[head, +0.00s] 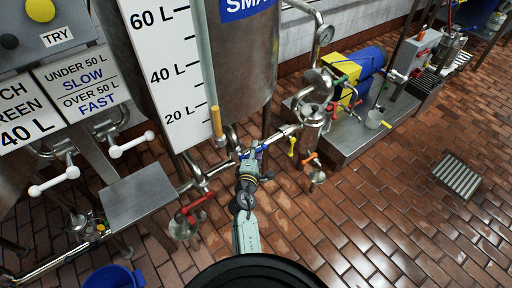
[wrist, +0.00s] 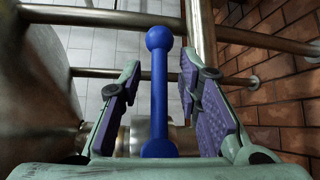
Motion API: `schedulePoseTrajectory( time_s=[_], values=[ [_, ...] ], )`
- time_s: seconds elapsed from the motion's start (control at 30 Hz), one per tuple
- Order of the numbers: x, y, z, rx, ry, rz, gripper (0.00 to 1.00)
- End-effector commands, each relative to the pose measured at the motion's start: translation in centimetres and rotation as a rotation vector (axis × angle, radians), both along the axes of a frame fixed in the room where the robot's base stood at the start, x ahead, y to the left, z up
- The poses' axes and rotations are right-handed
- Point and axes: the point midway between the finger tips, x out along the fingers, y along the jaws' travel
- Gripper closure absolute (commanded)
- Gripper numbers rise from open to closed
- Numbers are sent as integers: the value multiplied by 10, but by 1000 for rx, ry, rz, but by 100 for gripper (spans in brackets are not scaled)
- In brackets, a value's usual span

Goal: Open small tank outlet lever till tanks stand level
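The small tank (head: 248,70) is a steel vessel at the top centre of the head view, its blue label cut off at "SMA". The blue lever (wrist: 159,85) stands upright in the wrist view, a bar with a round knob at its top. My gripper (wrist: 159,65) is open, with one purple-padded finger on each side of the lever and visible gaps between. In the head view my gripper (head: 252,160) is at the pipe below the small tank and mostly hides the lever. A sight tube (head: 216,122) beside the scale shows orange up to a little above 20 L.
A white litre scale (head: 165,70) stands left of the small tank. A red lever (head: 195,203) and white-handled levers (head: 132,145) are to the left. Yellow (head: 292,147) and orange (head: 310,158) handles are to the right. A blue bucket (head: 113,277) stands lower left. Brick floor at right is mostly clear.

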Motion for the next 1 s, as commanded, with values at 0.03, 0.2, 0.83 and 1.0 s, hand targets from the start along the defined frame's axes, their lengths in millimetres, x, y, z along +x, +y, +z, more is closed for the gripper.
schedulePoseTrajectory(
  time_s=[0.03,0.2,0.83,1.0],
  values=[
    [0,0,0,0,0,0,69],
    [0,0,0,0,0,0,71],
    [1,0,2,0,-3,0,100],
    [1,0,3,-1,-5,1,100]
  ],
)
